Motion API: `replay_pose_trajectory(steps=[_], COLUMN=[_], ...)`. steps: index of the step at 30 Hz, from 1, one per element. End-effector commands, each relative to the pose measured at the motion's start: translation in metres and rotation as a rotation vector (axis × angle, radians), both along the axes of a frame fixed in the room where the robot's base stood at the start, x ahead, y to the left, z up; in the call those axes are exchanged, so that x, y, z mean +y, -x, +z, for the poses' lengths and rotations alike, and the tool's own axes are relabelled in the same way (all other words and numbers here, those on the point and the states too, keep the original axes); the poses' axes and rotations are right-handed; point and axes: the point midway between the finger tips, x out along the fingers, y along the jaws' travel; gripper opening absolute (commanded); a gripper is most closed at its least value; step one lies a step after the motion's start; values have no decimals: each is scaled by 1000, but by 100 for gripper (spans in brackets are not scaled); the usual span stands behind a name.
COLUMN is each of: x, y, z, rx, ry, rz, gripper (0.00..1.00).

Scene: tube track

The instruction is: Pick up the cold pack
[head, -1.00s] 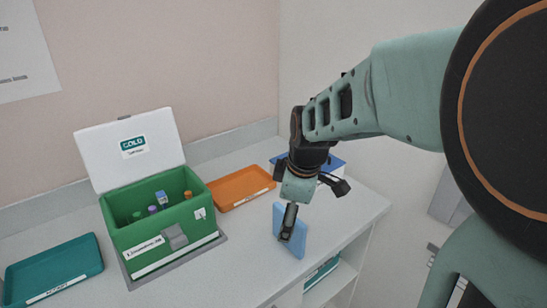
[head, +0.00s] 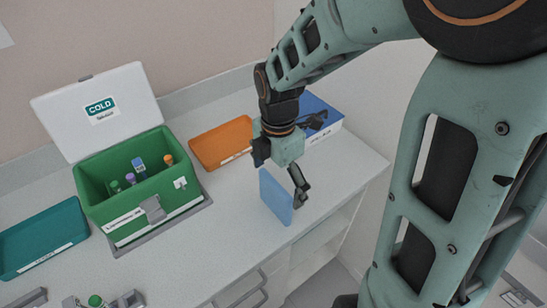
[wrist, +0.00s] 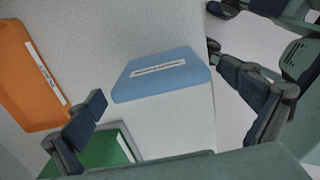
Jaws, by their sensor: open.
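The cold pack (head: 275,198) is a light blue slab standing on edge on the white counter, near its front right edge. It also shows in the wrist view (wrist: 165,82), with a white printed label on it. My gripper (head: 281,172) is open just above and around the pack's upper part. One finger hangs at the pack's right side in the head view, and the other is partly hidden. In the wrist view the fingers (wrist: 177,115) are spread wide, with the pack lying between and beyond them. Nothing is held, and I cannot tell whether a finger touches it.
A green cold box (head: 134,222) with its white lid open holds several capped tubes. An orange tray (head: 214,141) lies right of it, a teal tray (head: 43,238) left. Open shelves lie below the counter edge.

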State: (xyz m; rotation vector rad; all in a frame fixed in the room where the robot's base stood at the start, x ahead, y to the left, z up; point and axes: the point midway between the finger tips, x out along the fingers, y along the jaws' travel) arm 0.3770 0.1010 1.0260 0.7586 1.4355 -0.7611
Motion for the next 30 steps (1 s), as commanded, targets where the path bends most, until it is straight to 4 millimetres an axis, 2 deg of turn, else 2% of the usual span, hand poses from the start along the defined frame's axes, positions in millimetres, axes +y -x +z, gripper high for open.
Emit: replay_pose_trajectory(steps=[3, 8, 18, 27, 30], x=[0, 1, 5, 5, 5], y=[0, 1, 2, 1, 1], z=[-15, -25, -67, -71, -71], rx=[1, 0, 1, -2, -2], ry=[1, 0, -1, 0, 0], rz=[1, -1, -1, -2, -2], gripper=[100, 100, 100, 100, 89])
